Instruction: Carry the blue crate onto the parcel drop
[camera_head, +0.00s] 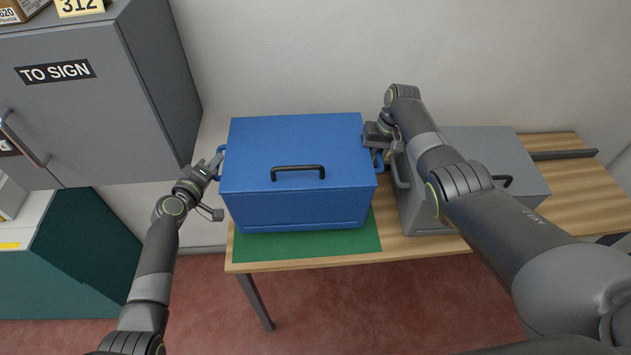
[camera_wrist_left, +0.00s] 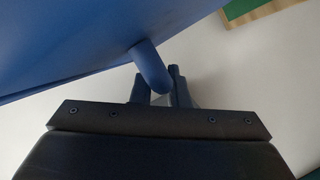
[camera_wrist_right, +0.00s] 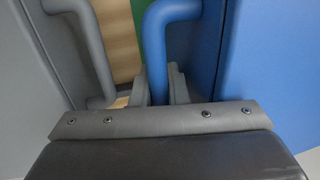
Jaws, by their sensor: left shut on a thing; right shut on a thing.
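The blue crate (camera_head: 295,155), with a closed lid and a dark front handle, is level over the green mat (camera_head: 355,238) on the table; the mat seems to be the parcel drop. The mat shows in front of the crate and along its right side. I cannot tell for sure whether the crate's underside touches it. My left gripper (camera_head: 214,168) is shut on the crate's left side handle (camera_wrist_left: 150,68). My right gripper (camera_head: 379,140) is shut on the right side handle (camera_wrist_right: 157,45), partly hidden by my arm in the head view.
A grey crate (camera_head: 418,220) stands close to the right of the blue crate, its side handle (camera_wrist_right: 92,55) near my right fingers. The wooden table (camera_head: 590,190) has bare room further right. A grey cabinet (camera_head: 95,120) marked "TO SIGN" stands at the left.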

